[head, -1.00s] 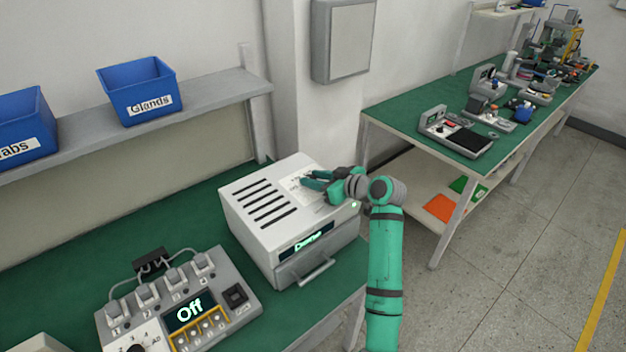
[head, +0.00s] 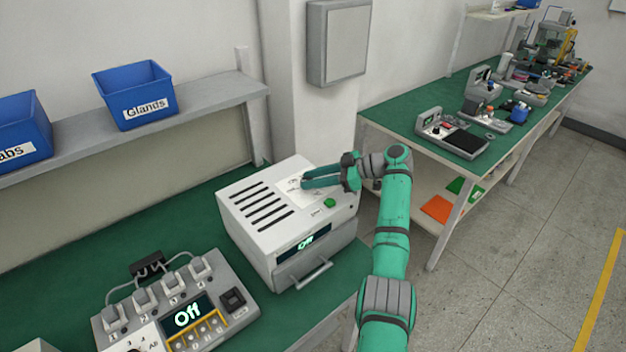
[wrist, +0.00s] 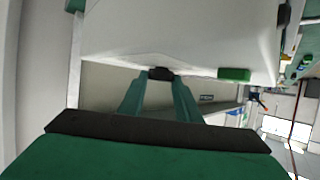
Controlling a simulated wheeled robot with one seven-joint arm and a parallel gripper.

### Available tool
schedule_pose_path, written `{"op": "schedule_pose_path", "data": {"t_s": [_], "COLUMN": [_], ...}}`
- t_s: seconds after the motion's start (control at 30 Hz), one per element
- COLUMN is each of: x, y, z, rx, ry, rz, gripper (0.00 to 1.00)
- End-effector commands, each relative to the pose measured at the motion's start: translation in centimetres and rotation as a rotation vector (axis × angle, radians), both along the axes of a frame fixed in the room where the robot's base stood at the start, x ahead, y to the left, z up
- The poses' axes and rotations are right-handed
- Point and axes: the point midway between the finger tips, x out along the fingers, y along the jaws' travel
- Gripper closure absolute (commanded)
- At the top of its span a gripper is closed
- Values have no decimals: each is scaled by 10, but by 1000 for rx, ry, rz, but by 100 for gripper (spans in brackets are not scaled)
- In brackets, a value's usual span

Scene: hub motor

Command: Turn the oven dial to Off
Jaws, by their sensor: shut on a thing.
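The oven is a white box (head: 288,224) with slots in its top, standing on the green bench. Its front display (head: 305,243) reads "Off". My gripper (head: 304,182) reaches in from the right over the white label panel on the oven's top. In the wrist view, my gripper's fingers (wrist: 160,84) close on both sides of a small dark dial (wrist: 161,73). In the head view the fingers hide the dial, so its pointer cannot be read. A green button (head: 329,203) sits apart from the fingers, near the oven's front right corner.
A grey control unit (head: 242,318) with its own "Off" display stands front left of the oven. Blue bins (head: 136,95) sit on the shelf behind. A grey wall box (head: 339,43) hangs above. A second bench (head: 405,110) stands right, with open floor beside it.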

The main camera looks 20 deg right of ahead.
Motion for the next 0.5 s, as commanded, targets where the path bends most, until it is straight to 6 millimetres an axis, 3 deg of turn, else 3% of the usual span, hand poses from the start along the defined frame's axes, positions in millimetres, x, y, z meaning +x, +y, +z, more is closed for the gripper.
{"op": "schedule_pose_path", "data": {"t_s": [0.5], "x": [1], "y": [1], "z": [-4], "rx": [-1], "ry": [9], "rz": [83], "gripper": [92]}}
